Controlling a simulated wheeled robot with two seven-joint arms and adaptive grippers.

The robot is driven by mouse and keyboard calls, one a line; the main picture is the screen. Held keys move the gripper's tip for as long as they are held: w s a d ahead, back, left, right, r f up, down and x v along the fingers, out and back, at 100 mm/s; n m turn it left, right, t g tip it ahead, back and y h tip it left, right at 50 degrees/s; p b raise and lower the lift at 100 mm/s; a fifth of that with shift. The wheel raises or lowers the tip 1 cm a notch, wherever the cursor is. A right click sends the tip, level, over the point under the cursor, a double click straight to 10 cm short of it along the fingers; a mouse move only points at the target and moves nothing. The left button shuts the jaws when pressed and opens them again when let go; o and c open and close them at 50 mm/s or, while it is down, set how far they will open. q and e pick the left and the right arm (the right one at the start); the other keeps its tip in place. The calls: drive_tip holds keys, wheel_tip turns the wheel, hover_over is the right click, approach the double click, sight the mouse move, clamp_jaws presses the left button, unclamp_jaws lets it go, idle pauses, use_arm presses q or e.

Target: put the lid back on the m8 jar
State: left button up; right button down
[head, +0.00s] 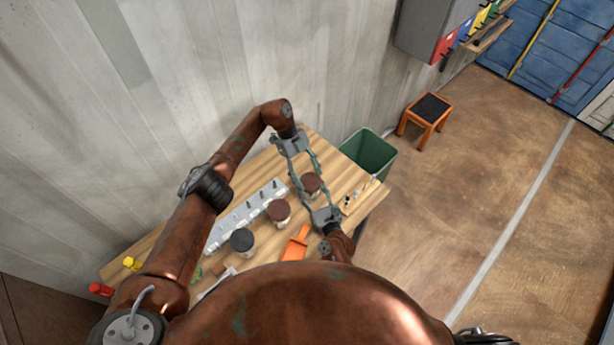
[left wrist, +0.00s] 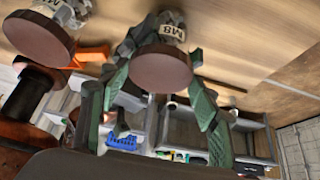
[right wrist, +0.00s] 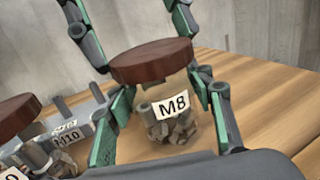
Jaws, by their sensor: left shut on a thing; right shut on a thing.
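The M8 jar is clear glass with bolts inside and a white label; it stands upright on the table in the right wrist view (right wrist: 172,122). Its brown lid (right wrist: 150,62) is over the mouth, looks slightly tilted, and hides the rim, so I cannot tell whether it is seated. The lid also shows in the head view (head: 311,183) and the left wrist view (left wrist: 160,69). My left gripper (head: 308,174) is shut on the lid, a finger on either side. My right gripper (right wrist: 168,108) is shut on the jar body below the lid.
A brown-lidded M10 jar (head: 278,210) and a dark-lidded jar (head: 242,240) stand nearby. A grey rack with pegs (head: 240,215) lies behind them. An orange scoop (head: 296,243) is in front. Small hardware (head: 355,198) lies right. A green bin (head: 370,155) stands beyond the table (head: 330,150).

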use_arm(q)
drive_tip(key=shift+w+r+m, duration=0.1)
drive_tip(key=shift+w+m, duration=0.05)
drive_tip(key=shift+m, duration=0.25)
drive_tip(key=shift+c, duration=0.2)
drive_tip(key=shift+a, duration=0.1)
drive_tip(key=o, duration=0.8)
drive_tip(key=shift+r, duration=0.1)
drive_tip(key=shift+r, duration=2.15)
drive_tip(key=shift+c, duration=0.2)
